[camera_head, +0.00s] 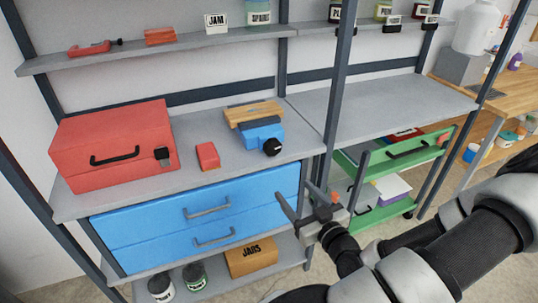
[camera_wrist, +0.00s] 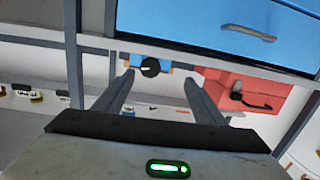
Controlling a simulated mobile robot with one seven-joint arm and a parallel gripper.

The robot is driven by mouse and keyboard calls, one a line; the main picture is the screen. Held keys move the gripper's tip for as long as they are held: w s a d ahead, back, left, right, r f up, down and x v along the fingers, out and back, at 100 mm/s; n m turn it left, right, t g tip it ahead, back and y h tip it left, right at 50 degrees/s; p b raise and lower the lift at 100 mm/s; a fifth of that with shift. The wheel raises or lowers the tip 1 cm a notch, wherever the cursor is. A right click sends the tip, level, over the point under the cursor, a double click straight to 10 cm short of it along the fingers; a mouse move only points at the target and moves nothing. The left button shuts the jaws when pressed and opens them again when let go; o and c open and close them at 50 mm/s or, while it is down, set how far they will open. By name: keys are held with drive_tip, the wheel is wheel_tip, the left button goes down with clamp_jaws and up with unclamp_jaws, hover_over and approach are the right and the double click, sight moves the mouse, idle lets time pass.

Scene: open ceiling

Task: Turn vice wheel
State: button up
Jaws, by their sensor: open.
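The vice (camera_head: 262,133) is blue with wooden pieces on top and stands on the grey shelf above the blue drawers. Its round black wheel (camera_head: 272,147) faces the front. My gripper (camera_head: 295,192) is open and empty, in front of the blue drawers, lower than the wheel and apart from it. The wrist view is upside down. There the vice wheel (camera_wrist: 150,68) shows beyond the gripper fingers (camera_wrist: 158,78), nearer the left finger. The back of the vice is hidden.
A red toolbox (camera_head: 115,145) and a small red block (camera_head: 208,156) stand left of the vice. An upright post (camera_head: 336,100) rises just right of it. Blue drawers (camera_head: 200,215) with handles lie below. A green drawer cart (camera_head: 400,165) is at right.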

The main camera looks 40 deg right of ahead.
drive_tip(key=r+m+h, duration=0.1)
drive_tip(key=b, duration=1)
approach(274, 150)
drive_tip(key=shift+t, duration=0.4)
drive_tip(key=x, duration=0.2)
drive_tip(key=b+x, duration=0.1)
drive_tip(key=x, duration=0.5)
drive_tip(key=shift+w+f, duration=0.1)
drive_tip(key=shift+f, duration=0.25)
